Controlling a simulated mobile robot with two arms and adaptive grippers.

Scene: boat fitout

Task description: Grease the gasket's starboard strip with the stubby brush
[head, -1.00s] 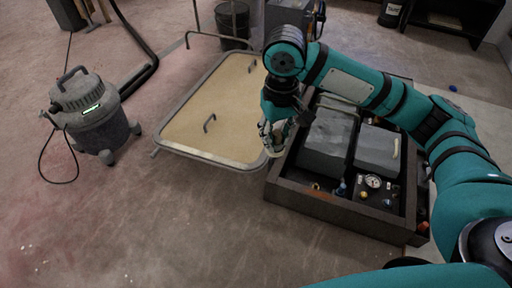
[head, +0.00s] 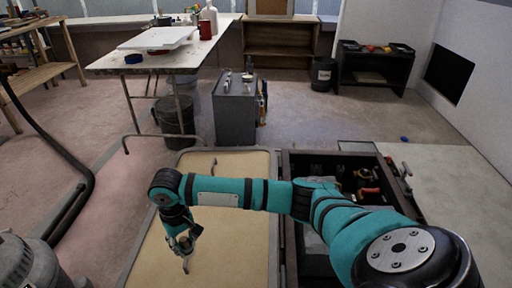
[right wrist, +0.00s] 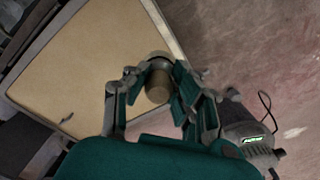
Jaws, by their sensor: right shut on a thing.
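My right gripper (head: 184,246) hangs over the tan hatch panel (head: 235,215). In the right wrist view, its fingers (right wrist: 158,90) are shut on a short, thick, brown-grey cylinder (right wrist: 158,84), which looks like the stubby brush. Its bristles cannot be made out. A pale tip shows below the fingers in the head view; I cannot tell whether it touches the panel. A grey border (right wrist: 165,28), perhaps the gasket, runs around the panel. No grease can be made out on it. My right arm hides part of the panel. My left gripper is out of view.
A dark-framed open well (head: 288,190) with tools lies right of the panel. A grey vacuum (head: 28,266) stands at lower left. A grey cabinet (head: 235,115), black bucket (head: 176,122) and white-topped table (head: 115,62) stand beyond.

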